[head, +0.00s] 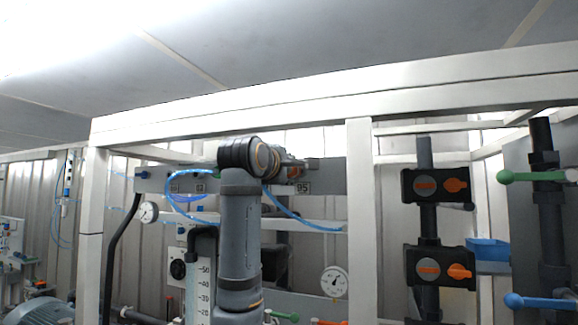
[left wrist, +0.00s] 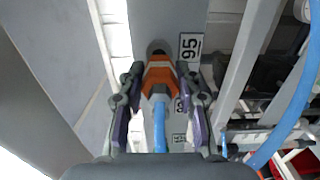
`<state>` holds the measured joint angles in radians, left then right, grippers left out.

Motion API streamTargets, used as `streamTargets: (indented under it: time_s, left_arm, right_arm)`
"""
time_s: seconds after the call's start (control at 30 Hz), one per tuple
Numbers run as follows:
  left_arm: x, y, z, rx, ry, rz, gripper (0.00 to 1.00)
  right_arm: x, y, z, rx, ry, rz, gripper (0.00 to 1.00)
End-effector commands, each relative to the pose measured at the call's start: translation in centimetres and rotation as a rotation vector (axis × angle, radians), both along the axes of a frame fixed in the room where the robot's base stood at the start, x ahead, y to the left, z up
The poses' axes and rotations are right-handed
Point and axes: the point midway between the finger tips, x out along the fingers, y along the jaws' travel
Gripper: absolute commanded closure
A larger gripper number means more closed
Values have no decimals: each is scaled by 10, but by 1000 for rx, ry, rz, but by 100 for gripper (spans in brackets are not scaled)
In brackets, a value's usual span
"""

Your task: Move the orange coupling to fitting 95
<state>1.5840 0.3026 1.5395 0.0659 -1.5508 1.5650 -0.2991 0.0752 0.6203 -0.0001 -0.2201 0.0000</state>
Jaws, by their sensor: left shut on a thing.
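In the left wrist view the orange coupling (left wrist: 159,72) with a blue hose (left wrist: 159,125) at its near end sits between the fingers of my left gripper (left wrist: 161,82), which is shut on it. The far end of the coupling is at a dark round fitting (left wrist: 157,47) beside the 95 label (left wrist: 190,46); I cannot tell whether they are joined. In the head view the 95 label (head: 303,188) is on a grey rail (head: 330,175). My left gripper (head: 292,166) is there by the label, largely hidden behind my wrist. My right gripper is out of view.
A white frame post (head: 360,225) stands right of my arm. Blue hoses (head: 300,219) hang below the rail. Right of the post are black valves with orange handles (head: 457,185). A pressure gauge (head: 334,281) sits low beside the post.

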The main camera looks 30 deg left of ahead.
Motion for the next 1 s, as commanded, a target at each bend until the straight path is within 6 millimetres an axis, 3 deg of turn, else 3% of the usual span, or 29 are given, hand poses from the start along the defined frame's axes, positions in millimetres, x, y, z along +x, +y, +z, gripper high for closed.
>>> streamTargets:
  time_s: [0.1, 0.5, 1.0]
  left_arm:
    - [3, 0, 0, 0, 0, -1, 100]
    - [3, 1, 0, 0, 0, -1, 100]
    - [4, -2, 0, 0, 0, -1, 100]
  right_arm:
    - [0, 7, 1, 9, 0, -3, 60]
    - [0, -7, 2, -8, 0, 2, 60]
    - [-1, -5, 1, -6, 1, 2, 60]
